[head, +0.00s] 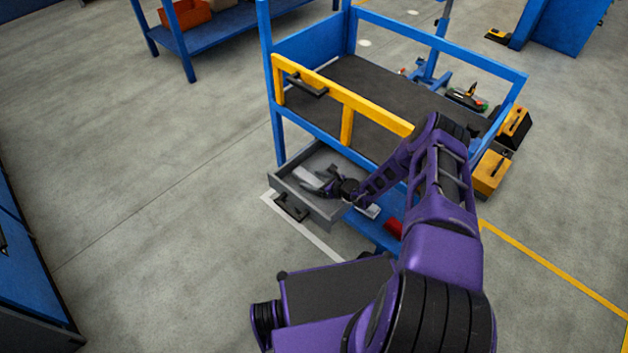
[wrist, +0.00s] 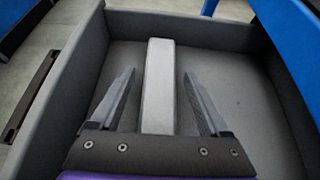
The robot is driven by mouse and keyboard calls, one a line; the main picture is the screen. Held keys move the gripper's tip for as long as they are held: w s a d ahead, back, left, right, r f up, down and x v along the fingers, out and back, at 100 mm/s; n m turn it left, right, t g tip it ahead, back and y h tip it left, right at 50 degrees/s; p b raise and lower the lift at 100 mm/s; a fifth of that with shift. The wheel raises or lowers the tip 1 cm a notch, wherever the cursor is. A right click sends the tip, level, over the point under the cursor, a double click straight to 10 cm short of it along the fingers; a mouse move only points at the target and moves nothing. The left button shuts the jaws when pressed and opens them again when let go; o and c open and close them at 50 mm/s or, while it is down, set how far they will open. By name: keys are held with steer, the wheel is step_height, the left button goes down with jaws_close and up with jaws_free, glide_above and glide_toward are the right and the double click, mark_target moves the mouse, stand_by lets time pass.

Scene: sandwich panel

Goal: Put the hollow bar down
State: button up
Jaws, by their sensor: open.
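The hollow bar (wrist: 158,85) is a light grey rectangular bar lying lengthwise in an open grey drawer (wrist: 200,26). In the wrist view my gripper (wrist: 158,82) is open, with one finger on each side of the bar and a gap on both sides. The bar's near end is hidden behind my gripper's palm. In the head view the bar (head: 307,174) shows as a pale strip in the drawer (head: 318,208), and my gripper (head: 318,188) is inside the drawer beside it.
The drawer is pulled out of a blue workbench frame (head: 267,70) with a yellow rail (head: 347,97) above. A dark handle (head: 291,208) is on the drawer's front. The drawer walls stand close around my gripper. Open floor (head: 150,180) lies to the left.

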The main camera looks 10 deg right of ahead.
steer(key=shift+r, duration=0.2)
steer(key=shift+s+d+r+p, duration=0.2)
steer(key=shift+p, duration=0.1)
steer(key=p+v, duration=0.1)
steer(key=v, duration=1)
steer(key=shift+s+p, duration=0.25)
steer(key=shift+p, duration=0.05)
